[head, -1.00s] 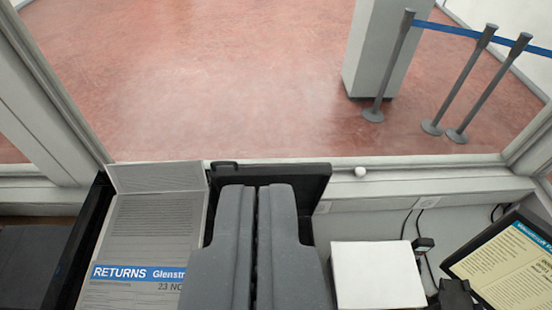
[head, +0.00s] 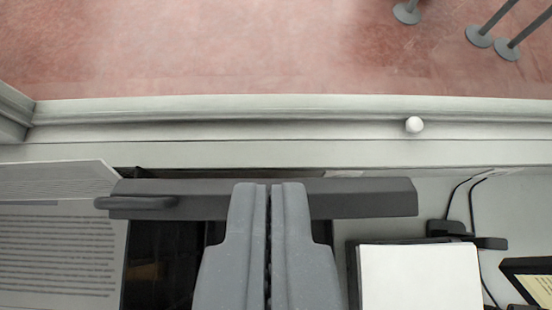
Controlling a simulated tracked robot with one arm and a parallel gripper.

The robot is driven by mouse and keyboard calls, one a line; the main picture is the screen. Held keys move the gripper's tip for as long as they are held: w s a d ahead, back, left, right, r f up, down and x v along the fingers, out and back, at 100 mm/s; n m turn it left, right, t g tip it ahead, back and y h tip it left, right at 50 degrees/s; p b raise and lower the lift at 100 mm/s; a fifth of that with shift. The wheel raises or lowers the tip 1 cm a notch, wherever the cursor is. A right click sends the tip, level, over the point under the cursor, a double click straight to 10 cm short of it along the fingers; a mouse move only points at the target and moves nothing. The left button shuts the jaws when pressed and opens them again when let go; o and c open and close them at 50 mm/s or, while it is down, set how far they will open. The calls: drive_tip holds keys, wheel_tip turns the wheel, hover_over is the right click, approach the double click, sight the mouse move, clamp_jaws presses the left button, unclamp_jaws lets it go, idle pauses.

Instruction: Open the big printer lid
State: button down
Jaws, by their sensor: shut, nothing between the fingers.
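The big printer's dark lid (head: 365,197) runs across the middle of the view as a long narrow bar, seen nearly edge-on, and looks raised. A rounded handle-like piece (head: 140,204) sticks out at its left end. Below the lid on the left, a dark opening of the printer (head: 165,262) shows, with a small brownish part inside. My gripper (head: 270,188) is shut and empty. Its fingers overlap the middle of the lid in the picture; I cannot tell whether they touch it. The fingers hide part of the lid and the printer.
A printed grey sheet or board (head: 55,250) lies at the left. A white paper stack (head: 420,277) on a dark base is at the right, with cables (head: 470,205) and a screen corner (head: 540,288). Behind runs a pale window ledge with a white knob (head: 414,125).

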drive_tip(key=shift+w+f+p, duration=0.4)
drive_tip(key=shift+w+f, duration=0.45)
drive_tip(key=shift+f, duration=0.8)
drive_tip(key=shift+w+f+p, duration=0.35)
drive_tip(key=shift+w+f, duration=0.45)
drive_tip(key=shift+f, duration=0.9)
drive_tip(key=shift+w+f+p, duration=0.4)
drive_tip(key=shift+w+f, duration=0.45)
drive_tip(key=shift+f, duration=0.9)
drive_tip(key=shift+s+d+f, duration=0.1)
drive_tip(key=shift+f, duration=0.05)
